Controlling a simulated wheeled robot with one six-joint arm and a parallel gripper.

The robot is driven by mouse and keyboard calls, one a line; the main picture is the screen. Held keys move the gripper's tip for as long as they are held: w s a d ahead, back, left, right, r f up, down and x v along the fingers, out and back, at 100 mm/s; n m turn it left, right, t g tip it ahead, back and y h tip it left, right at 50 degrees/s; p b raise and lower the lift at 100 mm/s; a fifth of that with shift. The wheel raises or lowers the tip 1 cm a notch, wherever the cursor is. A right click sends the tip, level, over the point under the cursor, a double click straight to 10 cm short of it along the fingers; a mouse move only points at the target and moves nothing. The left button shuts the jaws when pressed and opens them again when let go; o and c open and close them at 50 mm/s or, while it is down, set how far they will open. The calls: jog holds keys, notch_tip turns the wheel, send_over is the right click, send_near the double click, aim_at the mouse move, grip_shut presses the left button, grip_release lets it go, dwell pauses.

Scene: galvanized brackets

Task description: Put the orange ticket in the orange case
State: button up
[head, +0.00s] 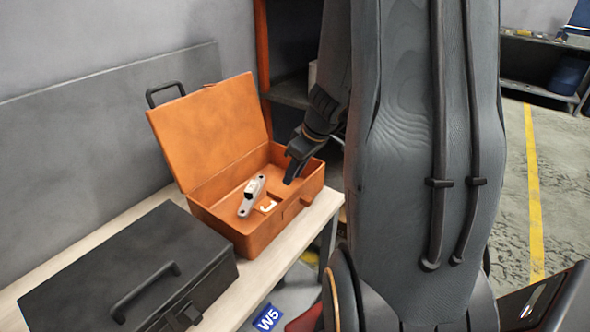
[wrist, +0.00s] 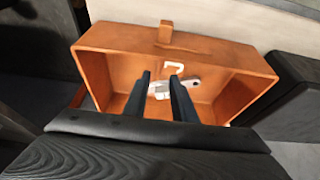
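The orange case (head: 228,228) stands open on the bench, its lid tilted back. My gripper (head: 289,172) reaches into the right part of the case from above. In the wrist view my gripper (wrist: 160,76) has its two dark fingers apart, with no held thing visible between them. The case (wrist: 105,48) fills the middle of that view. I cannot make out an orange ticket for certain against the orange inside; the fingers hide part of the floor.
A grey metal bracket (head: 251,196) and a small white hook-shaped piece (head: 268,207) lie inside the orange case. A closed black case (head: 130,262) stands beside it on the pale bench (head: 272,270). A blue W5 sign (head: 267,318) is below the bench edge.

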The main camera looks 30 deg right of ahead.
jog(key=s+a+r+m+g, duration=0.1)
jog(key=s+a+r+m, duration=0.1)
jog(key=s+a, duration=0.3)
jog(key=s+a+r+m+g+h, duration=0.1)
jog(key=s+a, duration=0.4)
jog(key=a, duration=0.8)
jog(key=shift+s+a+r+m+g+h, duration=0.15)
jog(key=shift+s+r+m+g+h, duration=0.2)
jog(key=shift+r+m+g, duration=0.2)
jog(key=shift+f, duration=0.1)
